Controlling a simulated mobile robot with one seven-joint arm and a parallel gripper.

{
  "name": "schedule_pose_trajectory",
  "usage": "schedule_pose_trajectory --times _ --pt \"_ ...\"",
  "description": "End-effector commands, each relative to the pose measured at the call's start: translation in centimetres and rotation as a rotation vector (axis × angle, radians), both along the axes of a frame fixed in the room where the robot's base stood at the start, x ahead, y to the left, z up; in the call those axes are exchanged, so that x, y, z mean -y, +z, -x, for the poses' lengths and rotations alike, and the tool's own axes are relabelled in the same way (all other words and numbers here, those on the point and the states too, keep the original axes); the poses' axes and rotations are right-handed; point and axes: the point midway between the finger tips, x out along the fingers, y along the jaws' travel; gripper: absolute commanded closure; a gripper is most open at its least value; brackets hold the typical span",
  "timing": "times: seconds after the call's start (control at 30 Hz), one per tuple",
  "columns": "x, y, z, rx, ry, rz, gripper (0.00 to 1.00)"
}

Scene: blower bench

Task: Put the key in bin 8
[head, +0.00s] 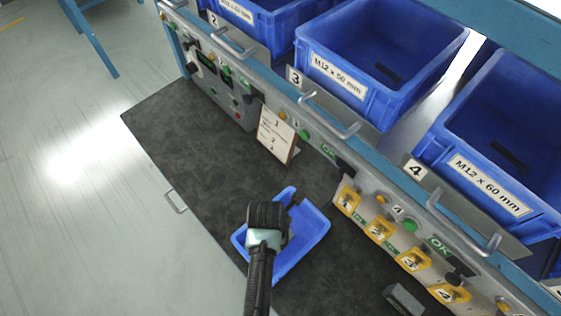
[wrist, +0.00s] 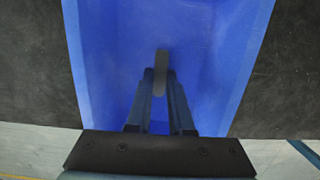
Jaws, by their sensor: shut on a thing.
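In the wrist view, my gripper (wrist: 160,88) is shut on a narrow grey piece, which I take to be the key (wrist: 161,62). The piece points away from the fingers over the blue floor of a small tray. In the head view, my gripper (head: 292,203) is over the small blue tray (head: 312,232) on the dark mat. I cannot tell whether the key touches the tray floor. The key cannot be made out in the head view. No bin marked 8 shows in either view.
Large blue bins stand behind a blue rail with metal handles, by number plates 2 (head: 213,19), 3 (head: 295,77) and 4 (head: 416,169). A small sign (head: 277,134) stands on the mat. A grey block (head: 403,299) lies at lower right. The mat's upper left is clear.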

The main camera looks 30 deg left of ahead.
Motion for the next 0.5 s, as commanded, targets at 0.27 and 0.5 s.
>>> schedule_pose_trajectory --times 0.27,0.5 --pt "-0.02 -1.18 -0.03 0.001 0.000 -0.001 1.00" --pt "0.00 -1.63 -0.01 0.000 0.000 0.000 1.00"
